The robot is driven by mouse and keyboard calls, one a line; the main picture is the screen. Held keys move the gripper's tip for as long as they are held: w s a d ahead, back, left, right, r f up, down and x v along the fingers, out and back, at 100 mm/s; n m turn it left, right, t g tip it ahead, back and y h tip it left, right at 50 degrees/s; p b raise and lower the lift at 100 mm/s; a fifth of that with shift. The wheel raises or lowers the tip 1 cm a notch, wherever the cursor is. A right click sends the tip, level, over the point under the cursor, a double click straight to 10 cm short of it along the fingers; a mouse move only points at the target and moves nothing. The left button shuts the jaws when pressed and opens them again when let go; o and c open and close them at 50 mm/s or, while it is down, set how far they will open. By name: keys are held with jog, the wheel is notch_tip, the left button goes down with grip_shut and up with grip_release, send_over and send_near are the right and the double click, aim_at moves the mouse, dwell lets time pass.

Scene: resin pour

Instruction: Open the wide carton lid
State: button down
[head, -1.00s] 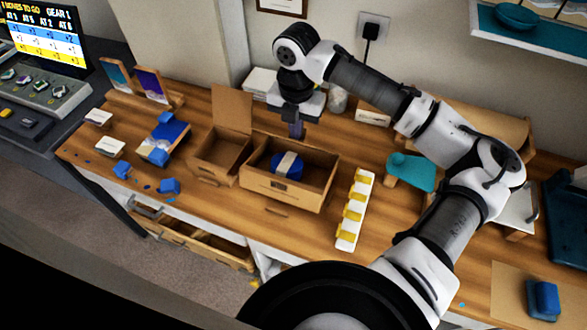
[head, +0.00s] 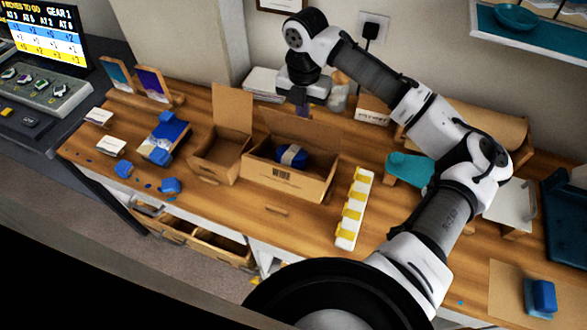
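The wide carton (head: 284,179) is a brown cardboard box on the bench with "WIDE" printed on its front. Its lid (head: 318,130) stands raised along the back edge, so the carton is open. A round blue item with a pale band (head: 292,156) lies inside. My gripper (head: 303,108) is at the top of the raised lid, near its middle. Its fingers are small and partly hidden, so I cannot tell whether they are open or whether they touch the lid.
A narrower carton (head: 217,160) with its lid up stands directly left of the wide one. A white strip with yellow pieces (head: 353,210) lies to the right. White boxes (head: 264,84) and a jar stand behind, near the wall. The bench front is mostly clear.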

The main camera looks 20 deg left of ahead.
jog(key=shift+w+f, duration=0.1)
jog(key=shift+w, duration=0.95)
jog(key=w, duration=0.2)
jog(key=w+f, duration=0.1)
jog(key=w, duration=0.1)
jog(key=shift+w+d+f, duration=0.1)
jog(key=shift+w+f, duration=0.05)
notch_tip(320, 180, up, 9)
dwell(0.7)
dwell(0.8)
